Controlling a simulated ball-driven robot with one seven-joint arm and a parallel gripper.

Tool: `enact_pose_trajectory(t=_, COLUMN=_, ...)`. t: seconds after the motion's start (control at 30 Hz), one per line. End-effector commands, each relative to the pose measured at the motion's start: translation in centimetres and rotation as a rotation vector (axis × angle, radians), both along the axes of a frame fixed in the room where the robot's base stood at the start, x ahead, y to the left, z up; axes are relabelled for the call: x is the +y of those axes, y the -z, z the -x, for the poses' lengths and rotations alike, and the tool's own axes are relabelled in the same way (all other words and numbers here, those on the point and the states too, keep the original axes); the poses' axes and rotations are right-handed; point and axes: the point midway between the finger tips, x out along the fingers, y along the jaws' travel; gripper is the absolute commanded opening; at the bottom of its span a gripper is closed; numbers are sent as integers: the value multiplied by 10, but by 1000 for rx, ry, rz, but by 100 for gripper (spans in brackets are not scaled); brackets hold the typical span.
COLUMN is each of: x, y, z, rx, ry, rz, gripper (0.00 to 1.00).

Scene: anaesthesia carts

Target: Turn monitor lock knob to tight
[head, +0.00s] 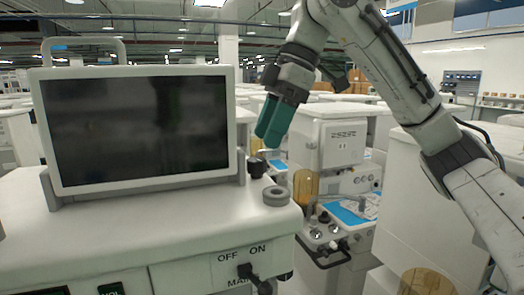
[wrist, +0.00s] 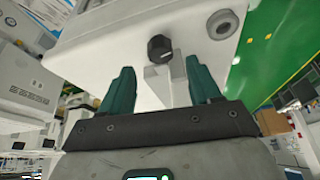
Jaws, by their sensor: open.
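The monitor (head: 140,128) stands on the white cart top, its screen dark. A small black knob (head: 257,167) sits by the monitor's lower right edge; I take it for the lock knob. It also shows in the wrist view (wrist: 160,48), against the white cart surface. Its tight or loose setting cannot be read. My gripper (head: 268,137), with green fingers, points down just above and right of the knob. In the wrist view my gripper (wrist: 160,68) is open and empty, the knob appearing beyond the gap between its fingertips, apparently untouched.
A grey ring (head: 276,196) lies on the cart's right corner, close to the knob. An OFF/ON switch (head: 246,271) is on the cart's front. Another cart (head: 340,140) with an amber canister (head: 305,189) stands behind to the right.

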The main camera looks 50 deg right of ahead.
Motion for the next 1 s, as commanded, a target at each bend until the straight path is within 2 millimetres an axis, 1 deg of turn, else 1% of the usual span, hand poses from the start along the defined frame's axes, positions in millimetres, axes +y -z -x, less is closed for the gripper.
enact_pose_trajectory(t=0.1, x=-7, y=-22, z=6, rx=-2, ry=2, rz=2, gripper=63)
enact_pose_trajectory(t=0.2, x=-12, y=-37, z=10, rx=0, ry=3, rz=1, gripper=63)
enact_pose_trajectory(t=0.4, x=-16, y=-51, z=14, rx=1, ry=1, rz=1, gripper=63)
enact_pose_trajectory(t=0.57, x=-17, y=-54, z=15, rx=0, ry=0, rz=0, gripper=63)
enact_pose_trajectory(t=0.83, x=-15, y=-52, z=13, rx=-6, ry=-6, rz=-6, gripper=63)
enact_pose_trajectory(t=0.93, x=-6, y=-44, z=8, rx=-39, ry=-34, rz=-38, gripper=63)
enact_pose_trajectory(t=1.0, x=5, y=-35, z=2, rx=-84, ry=-66, rz=-81, gripper=63)
